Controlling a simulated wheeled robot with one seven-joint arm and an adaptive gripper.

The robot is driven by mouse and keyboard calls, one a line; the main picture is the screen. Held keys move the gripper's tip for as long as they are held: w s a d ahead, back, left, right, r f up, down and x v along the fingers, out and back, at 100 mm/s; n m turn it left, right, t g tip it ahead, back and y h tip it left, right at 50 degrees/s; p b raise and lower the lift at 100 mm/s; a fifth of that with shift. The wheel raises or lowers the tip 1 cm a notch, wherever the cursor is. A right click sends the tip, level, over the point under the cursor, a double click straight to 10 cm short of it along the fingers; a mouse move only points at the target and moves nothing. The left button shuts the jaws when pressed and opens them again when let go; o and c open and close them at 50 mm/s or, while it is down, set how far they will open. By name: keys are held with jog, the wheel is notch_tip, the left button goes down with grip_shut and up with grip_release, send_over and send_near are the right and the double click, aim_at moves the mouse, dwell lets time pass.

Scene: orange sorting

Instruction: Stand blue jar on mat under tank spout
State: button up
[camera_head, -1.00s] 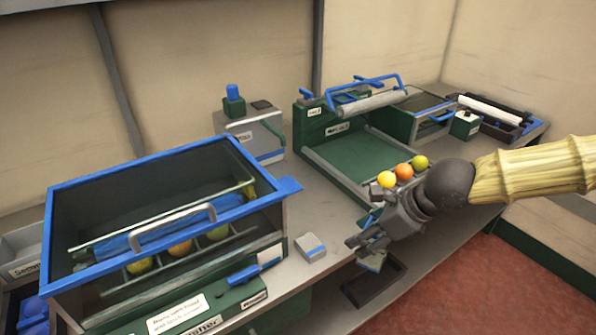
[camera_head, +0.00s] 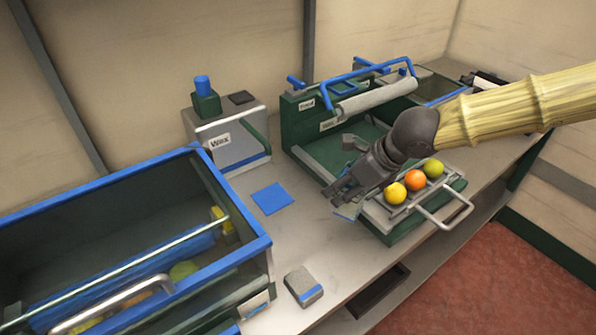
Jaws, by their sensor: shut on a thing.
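My gripper (camera_head: 337,192) is shut at the left end of my arm, above the bench near the front of the green roller machine. A small pale, bluish thing (camera_head: 347,211) shows at its fingers; it appears to be the blue jar, mostly hidden by them. The blue square mat (camera_head: 271,198) lies flat and bare on the bench, to the left of my gripper and apart from it. The grey tank (camera_head: 228,142) labelled Wax stands behind the mat, with a blue-capped green top. A dark green curved part on its right side may be the spout.
A blue-rimmed glass-sided washer (camera_head: 262,240) fills the left front. A grey block with a blue band (camera_head: 303,287) lies near the bench edge. The roller machine (camera_head: 300,130) stands right, with several fruits on its front tray (camera_head: 443,192). Bench between mat and gripper is clear.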

jog(key=w+a+p, duration=0.2)
jog(key=w+a, duration=0.7)
jog(key=w, duration=0.3)
jog(key=shift+s+d+f+b, duration=0.15)
jog(key=shift+f+b, duration=0.15)
jog(key=shift+f, duration=1.2)
jog(key=shift+s+d+f+b, duration=0.1)
jog(key=shift+f+b, duration=0.15)
jog(key=shift+f, duration=1.2)
jog(key=shift+w+a+f, duration=0.25)
jog(key=shift+w+f, duration=0.15)
jog(key=shift+f, duration=0.15)
jog(key=shift+f, duration=0.1)
jog(key=o, duration=1.1)
jog(key=shift+o, duration=0.2)
